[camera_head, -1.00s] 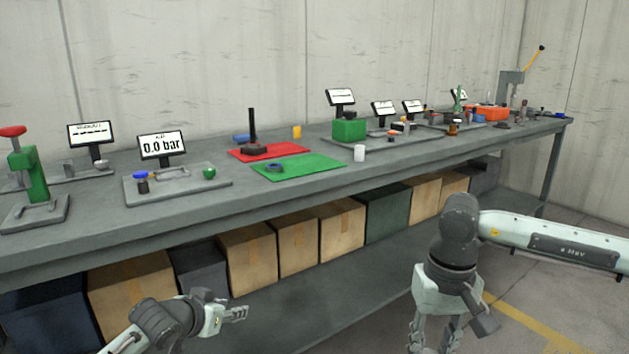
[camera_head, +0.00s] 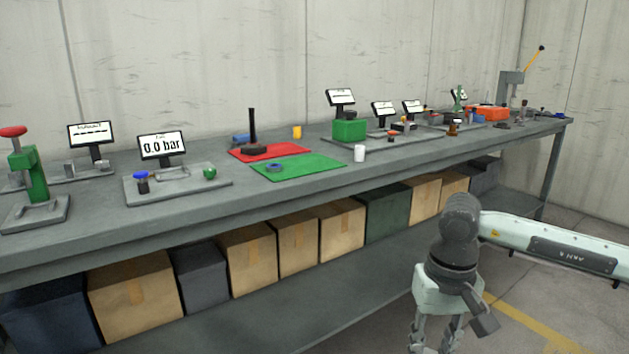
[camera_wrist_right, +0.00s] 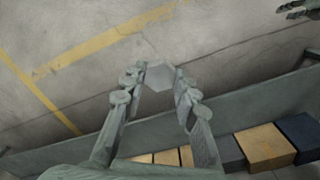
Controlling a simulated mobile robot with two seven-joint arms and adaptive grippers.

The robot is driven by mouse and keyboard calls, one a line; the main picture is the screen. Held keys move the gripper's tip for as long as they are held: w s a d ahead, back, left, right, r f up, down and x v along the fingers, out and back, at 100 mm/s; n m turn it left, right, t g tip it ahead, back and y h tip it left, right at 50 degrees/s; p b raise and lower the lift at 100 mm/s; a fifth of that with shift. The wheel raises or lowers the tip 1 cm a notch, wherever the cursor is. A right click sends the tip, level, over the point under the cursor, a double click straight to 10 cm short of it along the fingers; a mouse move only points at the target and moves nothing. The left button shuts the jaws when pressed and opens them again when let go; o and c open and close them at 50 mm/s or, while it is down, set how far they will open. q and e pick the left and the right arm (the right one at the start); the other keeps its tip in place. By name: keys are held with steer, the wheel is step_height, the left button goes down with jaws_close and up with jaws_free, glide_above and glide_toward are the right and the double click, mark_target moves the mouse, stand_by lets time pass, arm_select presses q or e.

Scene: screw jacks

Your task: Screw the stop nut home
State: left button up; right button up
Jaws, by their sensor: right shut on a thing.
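My right gripper (camera_head: 436,340) hangs low in front of the bench, its fingertips cut off by the head view's lower edge. In the right wrist view its fingers (camera_wrist_right: 158,84) are shut on a pale grey, six-sided piece (camera_wrist_right: 160,76), which looks like a nut. My left gripper (camera_wrist_right: 297,10) shows only at the top right corner of the wrist view; its jaw state is unclear. On the bench, a dark base with an upright black post (camera_head: 252,132) stands on a red mat (camera_head: 290,151). A dark bluish ring (camera_head: 274,167) lies on a green mat (camera_head: 318,164).
The long grey bench (camera_head: 225,200) carries several fixtures and small screens. A white cup-like cylinder (camera_head: 359,153) stands near its front edge, right of the green mat. Boxes (camera_head: 248,260) fill the lower shelf. Open floor (camera_head: 530,290) lies around my right gripper.

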stand_by(0.3)
steer(key=s+f, duration=0.4)
steer(key=f, duration=1.1)
steer(key=shift+w+d, duration=0.1)
